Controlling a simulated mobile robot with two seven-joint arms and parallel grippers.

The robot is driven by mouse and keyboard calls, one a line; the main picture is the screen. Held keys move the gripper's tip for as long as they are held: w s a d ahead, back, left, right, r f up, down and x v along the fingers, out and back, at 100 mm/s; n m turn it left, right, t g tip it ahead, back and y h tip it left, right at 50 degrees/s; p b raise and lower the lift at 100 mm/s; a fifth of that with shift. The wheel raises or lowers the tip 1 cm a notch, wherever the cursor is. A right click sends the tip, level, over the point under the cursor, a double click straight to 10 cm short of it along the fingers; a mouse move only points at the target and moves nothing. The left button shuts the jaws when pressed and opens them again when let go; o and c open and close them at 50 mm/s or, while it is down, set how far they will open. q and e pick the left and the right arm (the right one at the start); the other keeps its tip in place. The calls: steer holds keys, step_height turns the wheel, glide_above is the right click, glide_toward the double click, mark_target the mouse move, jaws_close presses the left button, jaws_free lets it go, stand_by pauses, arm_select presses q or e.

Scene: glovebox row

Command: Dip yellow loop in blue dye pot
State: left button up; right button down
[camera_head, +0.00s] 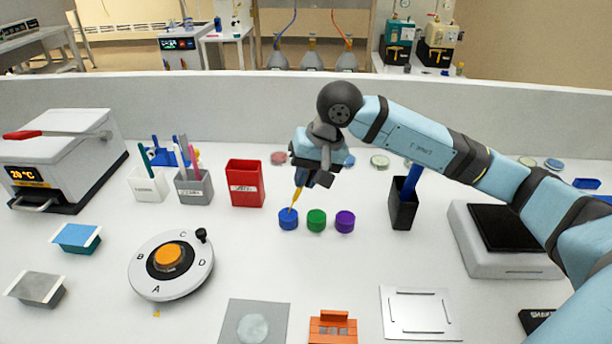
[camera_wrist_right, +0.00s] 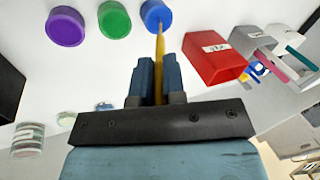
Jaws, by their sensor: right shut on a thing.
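My right gripper (camera_head: 305,181) is shut on the yellow loop (camera_head: 297,198), which points down from the fingers. The loop's lower end meets the top of the blue dye pot (camera_head: 288,223); I cannot tell how far it reaches into the dye. In the right wrist view, the yellow loop (camera_wrist_right: 160,48) runs from between the fingers (camera_wrist_right: 160,78) to the blue pot (camera_wrist_right: 155,13) at the top edge. The green pot (camera_head: 316,220) and purple pot (camera_head: 345,222) stand in a row to the right of the blue one. My left gripper is out of view.
A red bin (camera_head: 246,184) stands behind and left of the pots, beside a grey holder (camera_head: 193,188) and a white holder (camera_head: 147,185) of tools. A black holder (camera_head: 402,209) stands right. A round dial (camera_head: 170,266) lies front left. Bare table surrounds the pots.

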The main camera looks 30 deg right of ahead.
steer(key=shift+f, duration=0.1)
stand_by(0.4)
steer(key=shift+r+p, duration=0.3)
steer(key=shift+r, duration=0.4)
step_height(320, 180, up, 2)
steer(key=shift+r+p, duration=0.1)
steer(key=shift+p, duration=0.3)
steer(key=shift+r+p, duration=0.65)
steer(key=shift+r, duration=1.1)
